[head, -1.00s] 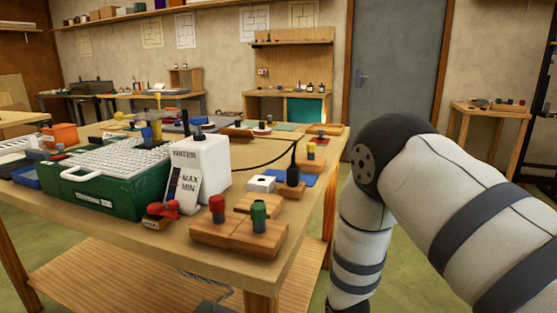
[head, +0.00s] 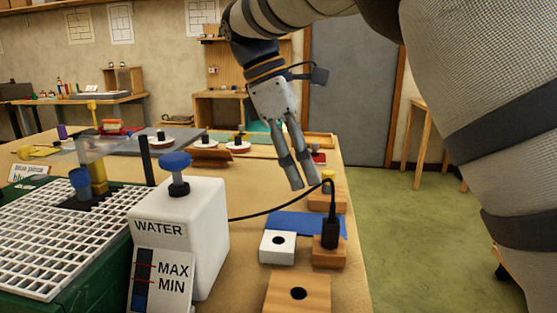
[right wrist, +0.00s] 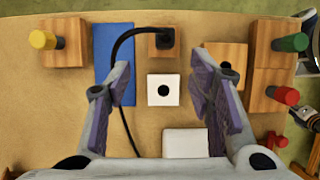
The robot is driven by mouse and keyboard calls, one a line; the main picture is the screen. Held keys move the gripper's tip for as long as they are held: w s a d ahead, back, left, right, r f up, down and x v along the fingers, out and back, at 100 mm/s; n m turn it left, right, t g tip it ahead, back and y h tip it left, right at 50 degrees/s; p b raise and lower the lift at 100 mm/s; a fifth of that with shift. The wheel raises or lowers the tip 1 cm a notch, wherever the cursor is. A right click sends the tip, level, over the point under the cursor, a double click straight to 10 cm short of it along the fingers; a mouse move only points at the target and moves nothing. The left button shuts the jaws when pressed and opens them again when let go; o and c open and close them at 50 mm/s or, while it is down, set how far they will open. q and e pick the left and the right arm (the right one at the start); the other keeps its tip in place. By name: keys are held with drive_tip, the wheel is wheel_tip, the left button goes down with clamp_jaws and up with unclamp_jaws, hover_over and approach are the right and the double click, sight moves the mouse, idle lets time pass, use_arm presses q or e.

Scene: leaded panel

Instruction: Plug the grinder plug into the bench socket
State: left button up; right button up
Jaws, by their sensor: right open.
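The black grinder plug (head: 330,232) stands upright in a small wooden block near the table's right edge. Its black cord arches up and runs left behind the water tank. The bench socket appears to be the white box with a round dark hole (head: 268,250), just left of the plug. In the right wrist view the plug (right wrist: 162,39) is at the top and the socket (right wrist: 153,98) is below it, near the centre. My right gripper (head: 304,181) is open and empty, pointing down above the table, apart from both. It also shows in the right wrist view (right wrist: 161,70). My left gripper is out of view.
A white water tank (head: 205,225) with a blue knob and the green grinder with a white grid (head: 60,235) stand left. A wooden block with a hole (head: 300,285) is in front. A blue mat (head: 290,222) lies behind the socket. Green and red pegs stand at right in the wrist view.

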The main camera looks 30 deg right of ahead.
hover_over(329, 221)
drive_tip(key=a, duration=0.2)
wheel_tip(329, 221, down, 4)
drive_tip(key=x, duration=0.2)
drive_tip(key=w+p+x, duration=0.1)
drive_tip(key=x, duration=0.4)
drive_tip(key=shift+w+d+f, duration=0.1)
drive_tip(key=shift+w+f, duration=0.1)
drive_tip(key=shift+f, duration=0.05)
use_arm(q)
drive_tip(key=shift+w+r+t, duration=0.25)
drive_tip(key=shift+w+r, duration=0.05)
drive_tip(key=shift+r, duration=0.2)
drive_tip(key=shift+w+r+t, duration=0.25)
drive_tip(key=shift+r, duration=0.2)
use_arm(e)
clamp_jaws()
